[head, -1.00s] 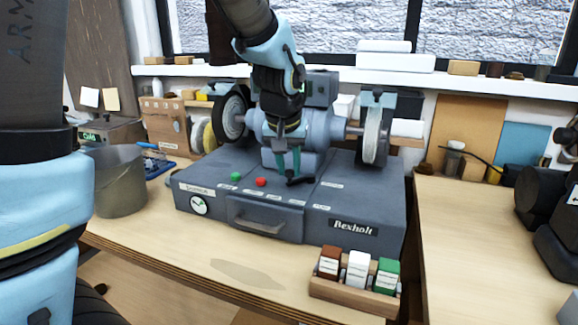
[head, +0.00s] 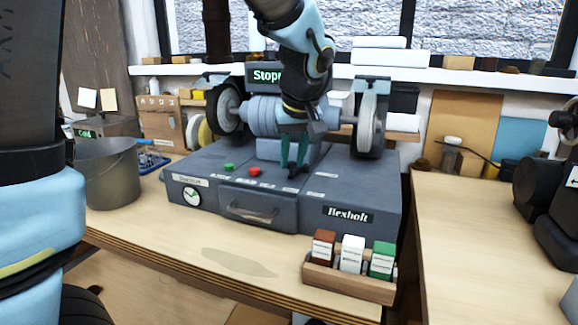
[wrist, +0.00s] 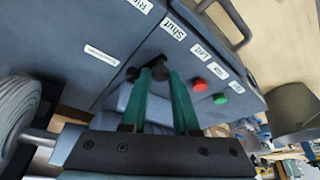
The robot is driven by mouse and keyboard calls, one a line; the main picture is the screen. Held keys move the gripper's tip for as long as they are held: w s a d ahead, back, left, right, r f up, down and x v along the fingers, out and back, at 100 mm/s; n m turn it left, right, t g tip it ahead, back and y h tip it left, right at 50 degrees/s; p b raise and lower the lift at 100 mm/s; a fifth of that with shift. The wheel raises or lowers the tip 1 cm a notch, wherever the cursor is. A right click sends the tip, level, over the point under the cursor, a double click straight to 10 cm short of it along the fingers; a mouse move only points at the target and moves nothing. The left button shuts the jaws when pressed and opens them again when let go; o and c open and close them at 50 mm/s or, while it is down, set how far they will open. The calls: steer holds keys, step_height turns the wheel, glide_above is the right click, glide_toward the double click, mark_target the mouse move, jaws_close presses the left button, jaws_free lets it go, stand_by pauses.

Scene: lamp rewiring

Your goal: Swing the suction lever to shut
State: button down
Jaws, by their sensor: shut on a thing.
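The suction lever (head: 293,175) is a small black lever on the sloping top of the grey grinder base (head: 240,168). In the wrist view the lever (wrist: 133,73) shows as a black piece at the fingertips, close to the label "Shut" (wrist: 173,28). My gripper (head: 295,164) has teal fingers that point down at the lever. It also shows in the wrist view (wrist: 160,76), shut on the lever with a narrow gap between the fingers. The fingertips hide part of the lever, so its exact angle is hard to tell.
A green button (head: 229,167) and a red button (head: 255,170) sit left of the lever. Grinding wheels (head: 369,125) stand behind. A wooden holder (head: 350,280) with coloured blocks is at the front right, a grey bucket (head: 108,175) at the left. The bench front is clear.

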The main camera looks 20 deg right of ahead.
steer(key=shift+s+d+n+y+b, duration=0.3)
steer(key=shift+s+d+n+b, duration=0.2)
steer(key=shift+n, duration=0.5)
steer(key=c, duration=0.7)
jaws_free()
steer(key=b+v, duration=0.1)
steer(key=v, duration=0.9)
steer(key=shift+s+r, duration=0.2)
steer(key=shift+r, duration=0.15)
